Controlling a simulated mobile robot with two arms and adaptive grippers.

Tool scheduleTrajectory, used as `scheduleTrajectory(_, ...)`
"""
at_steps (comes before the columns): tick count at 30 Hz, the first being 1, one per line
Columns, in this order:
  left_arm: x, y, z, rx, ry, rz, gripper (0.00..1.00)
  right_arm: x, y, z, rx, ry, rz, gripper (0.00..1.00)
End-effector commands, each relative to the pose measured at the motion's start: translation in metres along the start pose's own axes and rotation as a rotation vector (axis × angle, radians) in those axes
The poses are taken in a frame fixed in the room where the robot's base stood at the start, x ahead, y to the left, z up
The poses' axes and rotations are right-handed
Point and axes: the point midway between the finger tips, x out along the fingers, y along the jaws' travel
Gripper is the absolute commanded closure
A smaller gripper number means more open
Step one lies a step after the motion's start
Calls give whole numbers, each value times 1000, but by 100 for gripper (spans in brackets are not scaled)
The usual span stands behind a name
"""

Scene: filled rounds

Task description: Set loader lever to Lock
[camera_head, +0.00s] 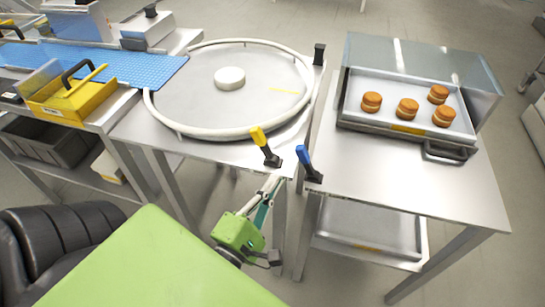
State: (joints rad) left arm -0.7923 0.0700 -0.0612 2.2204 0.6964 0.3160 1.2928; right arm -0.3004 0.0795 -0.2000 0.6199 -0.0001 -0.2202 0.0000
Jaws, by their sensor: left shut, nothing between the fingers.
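Two levers stand at the front edges of the tables: a yellow-handled lever (260,140) on the round-track table and a blue-handled lever (305,160) at the near left corner of the right table. Both handles lean up and to the left from dark bases. No Lock mark is legible, and I cannot tell which is the loader lever. My left gripper (272,183) is shut and empty. It appears just below the yellow lever's base in the picture, apart from both handles. My right gripper is not in view.
A tray (352,98) with several filled rounds (408,109) sits on the right table (420,190). A ring (160,117) surrounds a white disc (230,78) on the middle table. A yellow box (62,104) and blue belt (150,70) are at left. The right table's front is clear.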

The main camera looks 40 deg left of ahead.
Motion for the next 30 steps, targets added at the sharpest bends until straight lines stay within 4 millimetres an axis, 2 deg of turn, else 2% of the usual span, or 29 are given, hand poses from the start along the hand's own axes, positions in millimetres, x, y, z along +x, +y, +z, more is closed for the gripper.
scheduleTrajectory(1, 11, 3, 1, 0, 0, 5, 100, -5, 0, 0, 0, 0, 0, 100)
scheduleTrajectory(6, 40, 3, 1, 0, 0, 4, 100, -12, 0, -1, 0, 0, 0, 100)
scheduleTrajectory(12, 65, 1, 0, 0, 0, 1, 100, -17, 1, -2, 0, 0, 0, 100)
scheduleTrajectory(18, 73, 0, 0, 0, 0, -1, 100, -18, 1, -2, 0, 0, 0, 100)
scheduleTrajectory(30, 73, 1, 1, 7, 0, -3, 100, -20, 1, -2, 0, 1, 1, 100)
